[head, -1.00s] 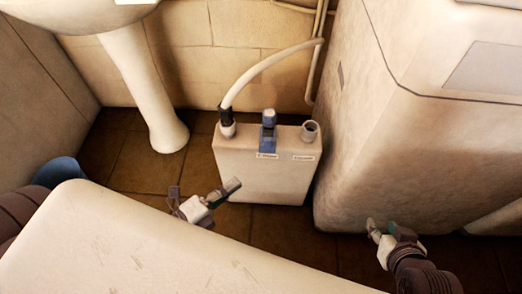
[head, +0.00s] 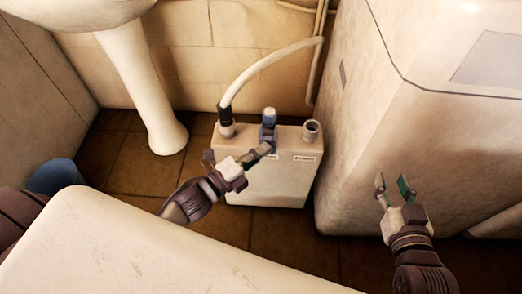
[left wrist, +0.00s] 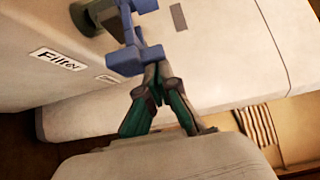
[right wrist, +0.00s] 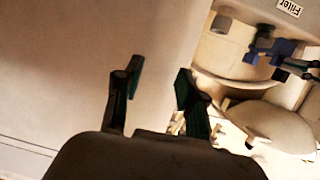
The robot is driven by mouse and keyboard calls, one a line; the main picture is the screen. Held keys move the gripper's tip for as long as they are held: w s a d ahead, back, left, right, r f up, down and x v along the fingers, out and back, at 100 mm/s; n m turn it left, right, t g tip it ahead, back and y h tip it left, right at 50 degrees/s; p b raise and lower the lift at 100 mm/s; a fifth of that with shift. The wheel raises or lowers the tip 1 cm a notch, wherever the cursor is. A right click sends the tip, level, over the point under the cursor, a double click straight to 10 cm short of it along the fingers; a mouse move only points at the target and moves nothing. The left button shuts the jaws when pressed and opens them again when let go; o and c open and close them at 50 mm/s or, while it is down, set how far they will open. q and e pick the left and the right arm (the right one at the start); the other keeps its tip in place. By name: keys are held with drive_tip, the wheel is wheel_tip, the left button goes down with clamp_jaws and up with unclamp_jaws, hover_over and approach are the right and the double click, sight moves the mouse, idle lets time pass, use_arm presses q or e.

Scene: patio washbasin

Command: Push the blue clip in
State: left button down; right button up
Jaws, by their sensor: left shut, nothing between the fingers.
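The blue clip (head: 268,124) stands upright at the top front edge of a pale box (head: 295,185), between a hose fitting and an open port. My left gripper (head: 266,149) is shut and empty, with its fingertips at the lower end of the clip. In the left wrist view the fingertips (left wrist: 154,76) meet or nearly meet the blue clip (left wrist: 138,60); I cannot tell if they touch. The clip also shows in the right wrist view (right wrist: 280,47). My right gripper (head: 392,188) is open and empty in front of the large cabinet.
A white hose (head: 265,68) runs from the box's left fitting (head: 226,122) to the wall pipes. The open port (head: 311,131) is at the right. The large cabinet (head: 365,150) stands close on the right, a basin pedestal (head: 150,95) on the left. A pale surface (head: 120,245) fills the foreground.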

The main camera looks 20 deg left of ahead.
sight(261, 141)
use_arm(q)
drive_tip(key=shift+w+a, duration=0.1)
drive_tip(key=shift+w, duration=0.25)
drive_tip(key=w, duration=0.1)
drive_tip(key=w+a, duration=0.1)
drive_tip(key=w, duration=0.1)
drive_tip(key=shift+w, duration=0.15)
drive_tip(key=shift+r, duration=0.1)
use_arm(e)
drive_tip(key=shift+s+d+f+g, duration=0.25)
drive_tip(key=shift+s+f+g, duration=0.3)
drive_tip(key=shift+f, duration=0.35)
use_arm(q)
drive_tip(key=shift+a, duration=0.1)
